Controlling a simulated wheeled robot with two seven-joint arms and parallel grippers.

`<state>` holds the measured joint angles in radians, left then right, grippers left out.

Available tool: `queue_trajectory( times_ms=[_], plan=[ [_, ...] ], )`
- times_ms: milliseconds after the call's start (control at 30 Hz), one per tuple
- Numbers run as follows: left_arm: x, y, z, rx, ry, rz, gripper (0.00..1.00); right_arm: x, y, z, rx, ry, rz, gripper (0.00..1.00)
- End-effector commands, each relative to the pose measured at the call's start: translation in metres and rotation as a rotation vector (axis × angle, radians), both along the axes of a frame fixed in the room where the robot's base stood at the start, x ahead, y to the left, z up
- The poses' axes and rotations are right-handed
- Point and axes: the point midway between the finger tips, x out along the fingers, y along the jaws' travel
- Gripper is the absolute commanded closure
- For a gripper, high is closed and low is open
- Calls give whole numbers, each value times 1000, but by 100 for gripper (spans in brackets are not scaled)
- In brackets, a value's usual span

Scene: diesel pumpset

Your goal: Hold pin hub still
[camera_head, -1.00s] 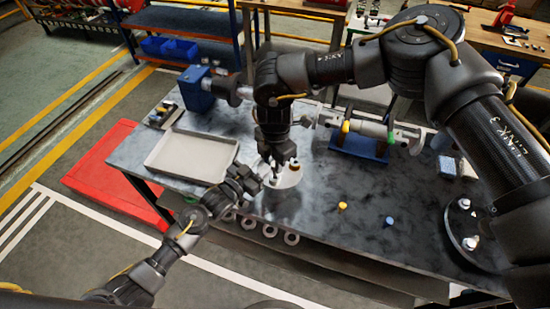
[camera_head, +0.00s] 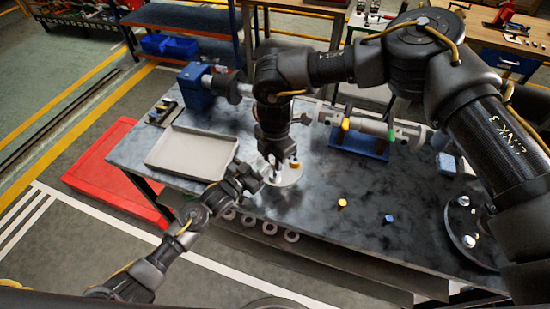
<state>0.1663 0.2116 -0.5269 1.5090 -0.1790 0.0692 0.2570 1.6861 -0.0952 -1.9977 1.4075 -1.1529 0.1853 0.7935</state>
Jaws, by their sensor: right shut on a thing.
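The pin hub (camera_head: 287,179) is a pale round disc lying flat on the dark metal table, with a small orange-brown pin (camera_head: 295,164) standing on it. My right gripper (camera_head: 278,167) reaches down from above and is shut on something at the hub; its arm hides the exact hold. My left gripper (camera_head: 256,178) comes in from the lower left with its fingertips close to the hub's left side. I cannot tell whether its fingers touch the hub or are open or shut.
A light grey tray (camera_head: 163,160) lies left of the grippers. A yellow-topped peg (camera_head: 342,203) and a blue peg (camera_head: 388,219) stand on the front right of the table. A shaft assembly on a blue stand (camera_head: 358,146) and a blue machine (camera_head: 195,88) are behind.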

Motion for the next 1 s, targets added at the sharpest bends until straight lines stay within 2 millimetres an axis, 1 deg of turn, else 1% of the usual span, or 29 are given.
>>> queue_trajectory(
  times_ms=[567,1000],
  plan=[
    [1,1,1,0,-2,2,100,0,0,0,0,0,1,100],
    [1,1,1,0,-2,2,100,0,0,-8,0,0,0,100]
  ],
)
